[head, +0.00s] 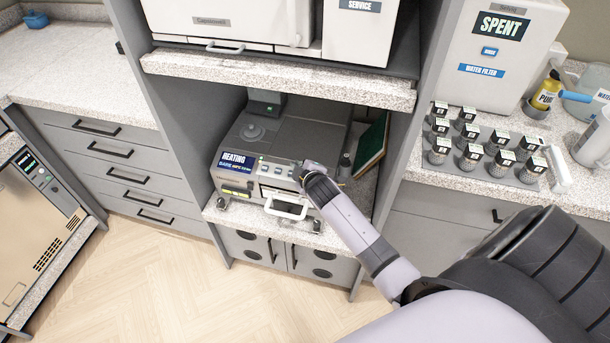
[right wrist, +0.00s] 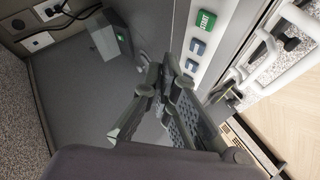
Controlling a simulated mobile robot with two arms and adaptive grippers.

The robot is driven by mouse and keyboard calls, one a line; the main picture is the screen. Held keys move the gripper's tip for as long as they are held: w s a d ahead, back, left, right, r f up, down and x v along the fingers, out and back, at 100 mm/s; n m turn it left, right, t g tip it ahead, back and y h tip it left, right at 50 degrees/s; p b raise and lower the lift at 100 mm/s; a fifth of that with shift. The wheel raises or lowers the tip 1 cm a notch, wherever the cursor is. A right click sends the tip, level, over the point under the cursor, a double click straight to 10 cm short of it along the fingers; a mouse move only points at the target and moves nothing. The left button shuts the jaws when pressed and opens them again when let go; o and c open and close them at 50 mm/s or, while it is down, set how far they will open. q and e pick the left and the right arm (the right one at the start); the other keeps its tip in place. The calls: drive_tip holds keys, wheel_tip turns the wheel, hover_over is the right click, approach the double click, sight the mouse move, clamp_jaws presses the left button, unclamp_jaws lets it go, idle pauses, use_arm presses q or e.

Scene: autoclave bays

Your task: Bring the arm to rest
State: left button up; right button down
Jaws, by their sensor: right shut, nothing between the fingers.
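My right arm (head: 355,225) reaches from the lower right into the middle bay. Its gripper (head: 304,172) is at the front top edge of the grey heating autoclave (head: 300,140), close to its button panel. In the right wrist view the two dark fingers (right wrist: 163,68) are together and empty. They point toward the front panel, near a green START button (right wrist: 206,20) and blue buttons (right wrist: 197,47). I cannot tell whether the fingertips touch the panel. My left gripper is not in view.
A shelf (head: 280,80) carrying white units is above the autoclave. A white front handle (head: 287,208) sticks out below the panel. A green book (head: 370,143) leans at the bay's right. Several small jars (head: 470,150) stand on the right counter. The floor (head: 170,285) in front is clear.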

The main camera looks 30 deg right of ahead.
idle(0.5)
drive_tip(key=s+a+r+m+g+y, duration=0.1)
drive_tip(key=s+a+m+g, duration=0.3)
drive_tip(key=s, duration=0.7)
drive_tip(key=s+a+r+g+y, duration=0.1)
drive_tip(key=s+a+g, duration=0.1)
drive_tip(key=s+a, duration=0.75)
drive_tip(key=s+a+r+m+g+y, duration=0.1)
drive_tip(key=s+a+m+g+y, duration=0.15)
drive_tip(key=s, duration=1.15)
wheel_tip(320, 180, down, 27)
drive_tip(key=s+g, duration=0.1)
drive_tip(key=s+d+f+g+h, duration=0.1)
drive_tip(key=s+d+f, duration=0.2)
drive_tip(key=s+f, duration=1.2)
drive_tip(key=shift+s+d, duration=0.15)
drive_tip(key=shift+s, duration=0.65)
